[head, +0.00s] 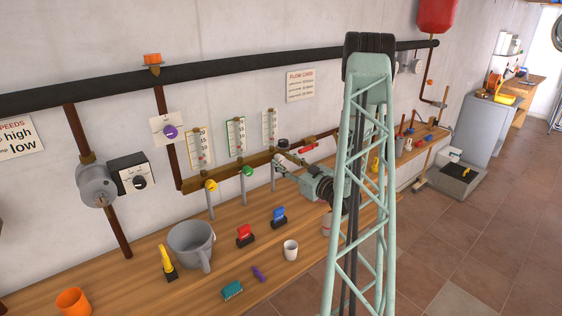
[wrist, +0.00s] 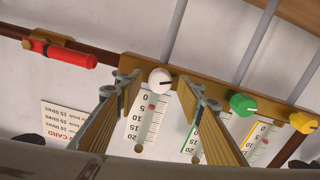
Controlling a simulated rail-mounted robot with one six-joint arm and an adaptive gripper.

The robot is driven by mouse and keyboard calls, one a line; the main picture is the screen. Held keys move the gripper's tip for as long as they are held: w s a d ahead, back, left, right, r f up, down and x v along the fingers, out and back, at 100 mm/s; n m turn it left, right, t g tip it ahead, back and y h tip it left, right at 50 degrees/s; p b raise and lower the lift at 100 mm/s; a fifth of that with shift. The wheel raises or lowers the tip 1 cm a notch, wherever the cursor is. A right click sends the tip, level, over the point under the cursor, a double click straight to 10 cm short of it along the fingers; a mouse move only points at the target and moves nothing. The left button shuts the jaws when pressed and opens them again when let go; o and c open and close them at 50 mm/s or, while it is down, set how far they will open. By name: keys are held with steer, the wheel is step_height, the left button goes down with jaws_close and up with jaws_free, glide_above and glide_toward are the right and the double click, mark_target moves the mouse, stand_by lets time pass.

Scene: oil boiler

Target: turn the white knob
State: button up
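In the head view my gripper (head: 285,170) is at the right part of the bar, and the white knob is hard to make out there.
A green knob (wrist: 242,104) and a yellow knob (wrist: 303,123) sit along the same bar. A red-handled valve (wrist: 62,53) is on the pipe to the left in the wrist view. A bench (head: 215,265) with a jug (head: 190,243) and a cup (head: 290,250) lies below.

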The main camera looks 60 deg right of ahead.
steer(key=shift+x, duration=0.95)
steer(key=shift+c, duration=0.7)
steer(key=c, duration=0.7)
